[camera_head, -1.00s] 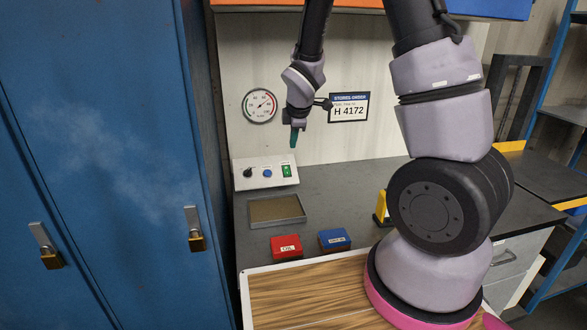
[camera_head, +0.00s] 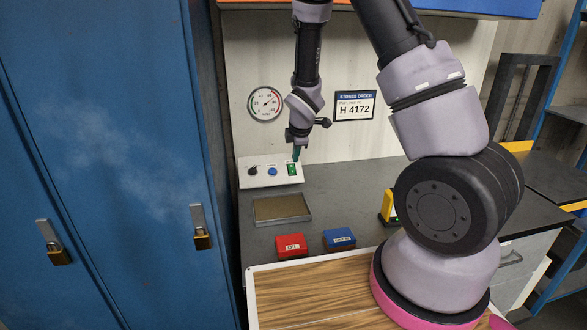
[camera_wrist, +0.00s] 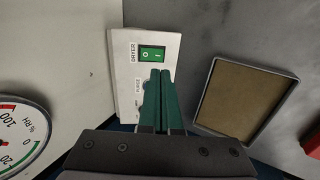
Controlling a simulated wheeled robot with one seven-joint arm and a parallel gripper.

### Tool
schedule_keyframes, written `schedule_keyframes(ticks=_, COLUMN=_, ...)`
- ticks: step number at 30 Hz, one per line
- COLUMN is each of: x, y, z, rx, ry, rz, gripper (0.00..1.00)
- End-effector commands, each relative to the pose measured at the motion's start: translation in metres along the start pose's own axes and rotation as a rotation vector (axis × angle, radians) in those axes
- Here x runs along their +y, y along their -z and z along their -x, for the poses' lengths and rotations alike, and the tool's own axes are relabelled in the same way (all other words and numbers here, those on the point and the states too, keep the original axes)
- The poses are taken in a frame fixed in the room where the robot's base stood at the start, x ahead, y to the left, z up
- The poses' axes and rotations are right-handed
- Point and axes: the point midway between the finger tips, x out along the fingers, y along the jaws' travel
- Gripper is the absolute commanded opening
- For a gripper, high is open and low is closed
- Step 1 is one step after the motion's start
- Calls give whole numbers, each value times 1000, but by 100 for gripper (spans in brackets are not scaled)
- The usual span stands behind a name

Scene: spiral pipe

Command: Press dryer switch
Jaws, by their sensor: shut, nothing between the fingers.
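The dryer switch (camera_head: 292,170) is a green rocker at the right end of a pale control panel (camera_head: 258,181) on the bench. In the wrist view the switch (camera_wrist: 152,53) has a white 0 and I, with the word DRYER beside it. My gripper (camera_head: 297,155) points down with its green fingers shut and empty, right by the top of the switch. In the wrist view its fingertips (camera_wrist: 160,74) appear just short of the switch; I cannot tell whether they touch it. The fingers hide part of the panel's other controls there.
A blue button (camera_head: 272,171) and a black knob (camera_head: 253,171) sit on the same panel. A shallow tray (camera_head: 282,221) lies in front of it. Red (camera_head: 291,246) and blue (camera_head: 339,239) boxes stand nearer. A round gauge (camera_head: 265,104) hangs on the wall behind.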

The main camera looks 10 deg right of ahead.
Motion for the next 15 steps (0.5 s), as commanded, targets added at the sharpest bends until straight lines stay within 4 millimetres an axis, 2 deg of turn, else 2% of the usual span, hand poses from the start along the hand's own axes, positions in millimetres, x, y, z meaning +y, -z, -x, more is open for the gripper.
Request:
schedule_keyframes(ticks=1, x=-2, y=-1, z=-12, rx=-2, ry=4, rz=0, gripper=0)
schedule_keyframes(ticks=6, x=-1, y=-1, z=-45, rx=-1, ry=2, rz=0, gripper=0)
schedule_keyframes(ticks=10, x=-1, y=0, z=-62, rx=0, ry=2, rz=0, gripper=0)
schedule_keyframes(ticks=15, x=0, y=0, z=-73, rx=1, ry=1, rz=1, gripper=0)
